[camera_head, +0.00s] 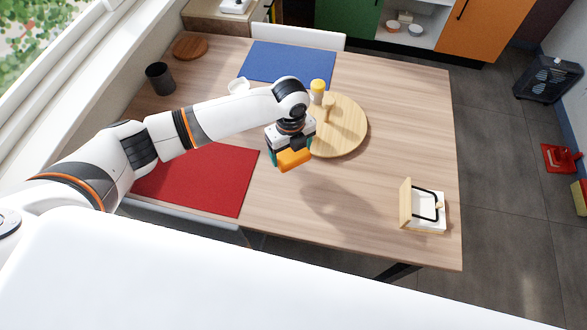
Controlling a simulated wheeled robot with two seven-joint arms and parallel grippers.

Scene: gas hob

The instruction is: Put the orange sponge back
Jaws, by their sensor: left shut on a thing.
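My left gripper (284,153) reaches in from the left and is shut on the orange sponge (295,160). It holds the sponge above the wooden table, between the red placemat and the round wooden board. A shadow falls on the table below and to the right of it. A small holder (424,206) with a white base, an upright wooden side and a black frame stands at the table's right front. My right gripper does not show.
A red placemat (205,182), a blue placemat (290,62), a dark cup (159,77) and a white cup (238,86) are on the table (385,175). The table between sponge and holder is clear.

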